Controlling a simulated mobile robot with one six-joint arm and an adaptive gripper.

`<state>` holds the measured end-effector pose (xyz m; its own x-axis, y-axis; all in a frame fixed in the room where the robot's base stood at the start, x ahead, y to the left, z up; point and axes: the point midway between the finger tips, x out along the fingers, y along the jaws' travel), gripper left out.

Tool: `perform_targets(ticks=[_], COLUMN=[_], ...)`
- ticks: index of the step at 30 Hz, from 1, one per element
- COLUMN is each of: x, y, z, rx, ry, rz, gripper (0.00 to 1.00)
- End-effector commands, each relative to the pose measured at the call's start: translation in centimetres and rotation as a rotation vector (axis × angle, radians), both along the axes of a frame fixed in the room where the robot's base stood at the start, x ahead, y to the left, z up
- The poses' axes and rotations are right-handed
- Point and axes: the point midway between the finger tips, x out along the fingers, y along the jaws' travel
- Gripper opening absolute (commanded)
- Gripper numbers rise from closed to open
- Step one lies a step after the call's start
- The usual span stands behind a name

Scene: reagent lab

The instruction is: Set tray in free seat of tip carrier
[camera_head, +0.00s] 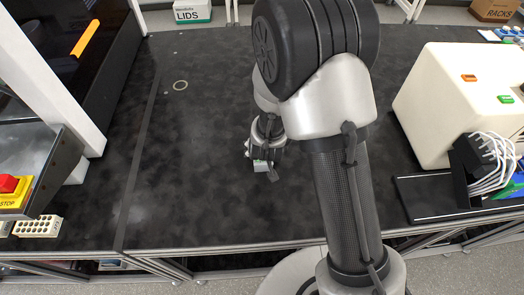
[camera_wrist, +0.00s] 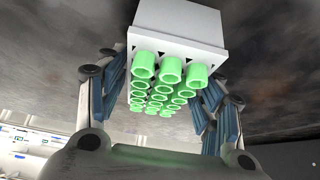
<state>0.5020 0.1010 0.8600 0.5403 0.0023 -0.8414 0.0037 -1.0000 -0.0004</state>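The tray (camera_wrist: 180,35) is a white block with rows of green, open-ended tips in it. In the wrist view it sits between the blue-padded fingers of my gripper (camera_wrist: 164,88), which close on its two sides. My arm hides some of the bench there. I cannot make out the tip carrier or its free seat for sure in either view.
A dark bench (camera_head: 190,150) has wide clear room left of my arm. At the left are a machine with an emergency stop (camera_head: 10,184) and a white rack with dark holes (camera_head: 38,226). A cream-coloured device (camera_head: 450,100) and a black holder (camera_head: 468,165) stand at the right.

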Motion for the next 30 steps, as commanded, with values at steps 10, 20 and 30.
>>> perform_targets(ticks=[10, 20, 30], x=[0.0, 0.0, 0.1], y=[0.0, 0.0, 0.0], z=[0.0, 0.0, 2.5], rx=[0.000, 0.000, 0.001], ry=[0.000, 0.000, -0.003], rz=[0.000, 0.000, -0.002], gripper=[0.35, 0.20, 0.20])
